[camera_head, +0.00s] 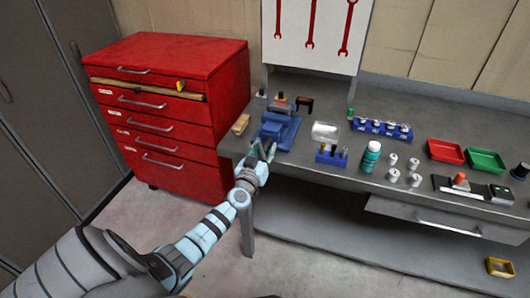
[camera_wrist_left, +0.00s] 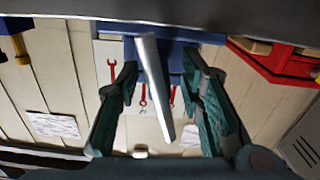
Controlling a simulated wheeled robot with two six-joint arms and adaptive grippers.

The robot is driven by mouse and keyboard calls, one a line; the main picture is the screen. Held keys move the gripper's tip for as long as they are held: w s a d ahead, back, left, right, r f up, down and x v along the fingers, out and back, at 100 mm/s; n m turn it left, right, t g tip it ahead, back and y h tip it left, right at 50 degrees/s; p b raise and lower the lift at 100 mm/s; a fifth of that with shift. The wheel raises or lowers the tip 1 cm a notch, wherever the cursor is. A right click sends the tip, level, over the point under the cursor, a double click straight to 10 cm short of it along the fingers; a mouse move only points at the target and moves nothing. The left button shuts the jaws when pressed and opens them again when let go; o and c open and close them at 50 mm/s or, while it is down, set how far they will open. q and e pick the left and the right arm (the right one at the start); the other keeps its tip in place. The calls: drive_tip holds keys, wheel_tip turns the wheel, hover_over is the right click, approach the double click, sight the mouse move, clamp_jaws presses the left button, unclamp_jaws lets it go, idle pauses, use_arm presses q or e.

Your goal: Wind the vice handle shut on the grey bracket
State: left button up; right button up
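The blue vice (camera_head: 282,128) is fixed at the left front corner of the grey bench. Part of its blue body also shows at the top of the left wrist view (camera_wrist_left: 178,55). My left gripper (camera_head: 262,151) is at the front of the vice. In the left wrist view my left gripper (camera_wrist_left: 160,72) is open, its two green-padded fingers apart on either side of the bare metal vice handle (camera_wrist_left: 153,85). The handle is slightly tilted, with visible gaps to both fingers. I cannot make out the grey bracket in the vice jaws. My right gripper is not in view.
A red drawer cabinet (camera_head: 165,110) stands left of the bench, with one drawer slightly open. A wooden block (camera_head: 241,124) lies left of the vice. A blue holder (camera_head: 331,157), a green bottle (camera_head: 371,157) and red (camera_head: 445,151) and green (camera_head: 486,160) trays stand to the right.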

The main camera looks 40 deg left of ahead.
use_arm(q)
drive_tip(key=shift+r, duration=0.1)
clamp_jaws()
idle(1.2)
unclamp_jaws()
drive_tip(key=v, duration=1.2)
